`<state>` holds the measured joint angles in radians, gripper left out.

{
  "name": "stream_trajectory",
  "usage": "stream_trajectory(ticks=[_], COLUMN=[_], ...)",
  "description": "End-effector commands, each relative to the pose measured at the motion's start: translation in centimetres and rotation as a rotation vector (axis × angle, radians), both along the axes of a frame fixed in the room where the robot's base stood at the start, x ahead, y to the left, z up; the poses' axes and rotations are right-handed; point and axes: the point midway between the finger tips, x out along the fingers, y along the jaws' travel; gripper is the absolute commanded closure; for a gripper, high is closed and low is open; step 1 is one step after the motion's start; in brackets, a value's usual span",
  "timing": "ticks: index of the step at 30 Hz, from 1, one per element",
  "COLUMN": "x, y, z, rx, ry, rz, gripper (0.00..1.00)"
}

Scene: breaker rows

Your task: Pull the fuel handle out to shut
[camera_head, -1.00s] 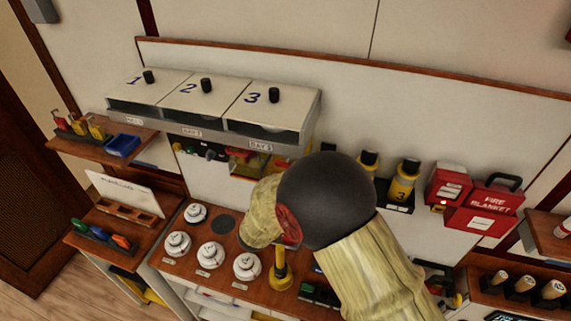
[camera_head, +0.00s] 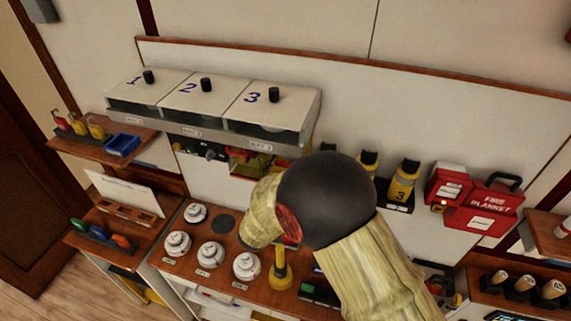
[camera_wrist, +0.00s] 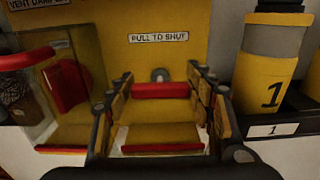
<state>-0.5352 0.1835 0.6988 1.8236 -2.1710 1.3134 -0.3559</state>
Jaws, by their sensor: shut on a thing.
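The fuel handle (camera_wrist: 161,91) is a red bar in front of a yellow panel (camera_wrist: 120,20), under a label reading PULL TO SHUT (camera_wrist: 158,38) in the wrist view. My gripper (camera_wrist: 163,84) has one finger at each end of this bar and is shut on it. A second red strip (camera_wrist: 162,148) shows lower between the fingers; I cannot tell what it belongs to. A grey round fitting (camera_wrist: 160,74) sits just behind the bar. In the head view my arm hides the gripper and the handle.
Close on the right stands a yellow and grey cylinder marked 1 (camera_wrist: 272,60). In the head view, white round detectors (camera_head: 246,265) and a yellow post (camera_head: 280,270) stand on the counter below my arm.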

Motion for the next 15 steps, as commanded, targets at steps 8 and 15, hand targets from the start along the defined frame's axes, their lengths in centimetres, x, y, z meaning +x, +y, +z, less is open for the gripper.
stream_trajectory(ticks=[8, 15], x=[-0.1, -2.8], y=[0.1, 1.4], z=[0.0, 0.0], rx=[0.001, 0.001], ry=[0.000, 0.001], rz=[0.001, 0.004], gripper=[0.92, 0.92])
